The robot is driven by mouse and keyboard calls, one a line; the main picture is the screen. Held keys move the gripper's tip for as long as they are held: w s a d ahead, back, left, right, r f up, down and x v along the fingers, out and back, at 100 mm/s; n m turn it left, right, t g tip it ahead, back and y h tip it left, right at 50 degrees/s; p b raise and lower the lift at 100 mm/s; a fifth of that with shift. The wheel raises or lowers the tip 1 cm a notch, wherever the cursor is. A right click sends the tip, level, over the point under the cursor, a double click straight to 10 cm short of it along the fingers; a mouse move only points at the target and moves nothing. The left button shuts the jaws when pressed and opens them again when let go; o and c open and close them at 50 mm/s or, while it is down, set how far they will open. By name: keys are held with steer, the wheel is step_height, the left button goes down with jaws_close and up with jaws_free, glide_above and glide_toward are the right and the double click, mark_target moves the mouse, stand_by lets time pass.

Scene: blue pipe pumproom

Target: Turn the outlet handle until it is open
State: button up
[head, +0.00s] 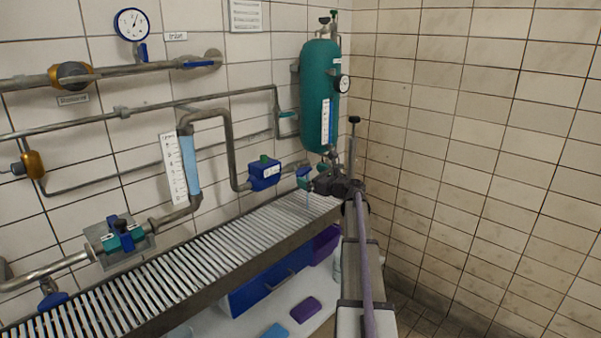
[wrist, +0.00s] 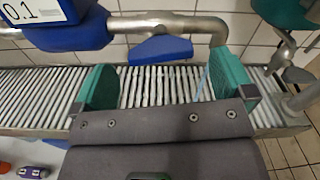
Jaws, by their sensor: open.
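A blue lever handle (wrist: 160,49) sits on the steel pipe just right of the blue meter, and I take it for the outlet handle. No label for it is readable. My gripper (wrist: 165,82) is open, with its two teal fingers wide apart in the wrist view. The handle lies between and slightly beyond the fingers in that picture, and I see no contact. In the head view my gripper (head: 311,173) is at the pipe below the green tank, and it largely hides the handle there.
The blue meter (wrist: 45,28) is close to the left finger; it also shows in the head view (head: 264,173). The steel pipe (wrist: 180,24) bends down near the right finger. A slatted grating (head: 200,250) runs below. The green tank (head: 320,95) hangs above, beside the tiled corner.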

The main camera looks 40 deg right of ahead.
mark_target(306, 173)
steer(key=w, duration=0.3)
steer(key=w+a, duration=0.1)
steer(key=w, duration=0.1)
steer(key=shift+w, duration=0.3)
steer(key=shift+c, duration=0.2)
steer(key=c, duration=0.9)
